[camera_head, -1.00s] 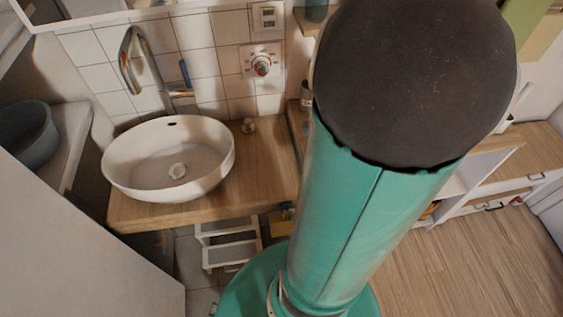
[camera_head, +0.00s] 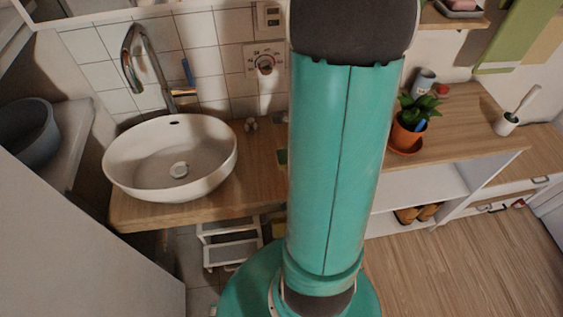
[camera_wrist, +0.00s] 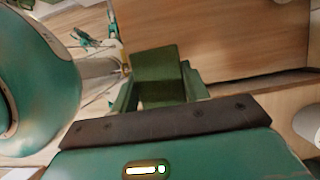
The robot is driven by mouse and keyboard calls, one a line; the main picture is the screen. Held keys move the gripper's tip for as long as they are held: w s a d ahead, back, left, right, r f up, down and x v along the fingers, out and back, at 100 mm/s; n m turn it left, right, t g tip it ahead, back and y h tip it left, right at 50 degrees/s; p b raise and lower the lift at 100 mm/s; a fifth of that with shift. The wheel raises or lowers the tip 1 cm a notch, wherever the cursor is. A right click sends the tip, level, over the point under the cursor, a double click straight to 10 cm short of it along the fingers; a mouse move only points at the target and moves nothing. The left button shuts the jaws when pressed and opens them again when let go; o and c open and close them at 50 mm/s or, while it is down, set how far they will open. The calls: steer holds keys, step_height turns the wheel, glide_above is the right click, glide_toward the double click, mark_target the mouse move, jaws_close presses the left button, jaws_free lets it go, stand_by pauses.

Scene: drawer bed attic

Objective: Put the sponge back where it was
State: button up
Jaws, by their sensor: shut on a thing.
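The sponge appears to be the dark green block (camera_wrist: 157,66) in the wrist view, in the middle of the picture. My gripper (camera_wrist: 160,94) is shut on it, with a green finger at either side. The block sticks out past the fingers and its lower part is partly hidden between them. A brown wooden surface lies behind it in the wrist view.
A white basin (camera_head: 122,177) stands on a wooden counter (camera_head: 262,180) at left. A potted plant (camera_head: 408,134), a grey cup (camera_head: 423,80) and a brush in a white holder (camera_head: 507,124) stand on wooden tops at right. A small dish (camera_head: 460,12) sits on a high shelf. The floor (camera_head: 470,260) is clear at right.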

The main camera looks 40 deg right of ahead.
glide_above(277, 170)
steer(key=d, duration=0.1)
steer(key=f, duration=0.2)
steer(key=s+f, duration=0.1)
steer(key=f, duration=0.1)
steer(key=shift+f, duration=0.2)
steer(key=shift+w+f, duration=0.1)
steer(key=shift+f, duration=1.4)
steer(key=shift+f, duration=0.15)
steer(key=o, duration=0.6)
steer(key=shift+d, duration=0.1)
steer(key=shift+o, duration=0.2)
steer(key=v, duration=1.2)
